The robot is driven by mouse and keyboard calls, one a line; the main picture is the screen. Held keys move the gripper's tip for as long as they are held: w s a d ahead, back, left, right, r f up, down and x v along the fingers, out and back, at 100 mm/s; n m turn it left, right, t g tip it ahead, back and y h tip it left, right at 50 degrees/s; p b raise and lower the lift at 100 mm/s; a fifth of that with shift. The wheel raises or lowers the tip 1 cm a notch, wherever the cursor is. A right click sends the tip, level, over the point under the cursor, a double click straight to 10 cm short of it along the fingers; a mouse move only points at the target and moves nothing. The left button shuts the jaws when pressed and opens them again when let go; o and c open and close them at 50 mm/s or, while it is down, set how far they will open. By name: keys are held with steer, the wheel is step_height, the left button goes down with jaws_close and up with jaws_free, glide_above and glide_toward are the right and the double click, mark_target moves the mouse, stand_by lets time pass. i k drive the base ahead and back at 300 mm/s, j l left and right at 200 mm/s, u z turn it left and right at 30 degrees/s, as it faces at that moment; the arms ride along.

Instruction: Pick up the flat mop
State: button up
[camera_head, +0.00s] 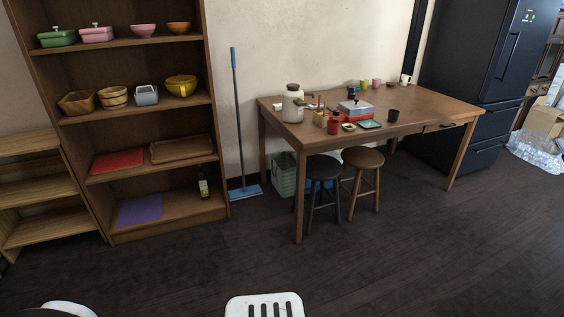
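The flat mop (238,125) stands upright against the clay wall, between the wooden shelf unit and the table. It has a thin dark handle with a blue top end. Its flat blue head (245,192) rests on the floor beside the foot of the shelf. My gripper does not show in the head view. White shapes at the bottom edge are cut off by the frame, and I cannot tell what they are.
The wooden shelf unit (158,118) stands left of the mop. The table (420,109) stands to its right, with a black stool (323,168), a wooden stool (363,159) and a green bin (284,175) below. Dark floor (180,270) in front is clear.

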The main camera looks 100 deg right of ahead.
mark_target(254, 190)
steer(key=z, duration=3.3)
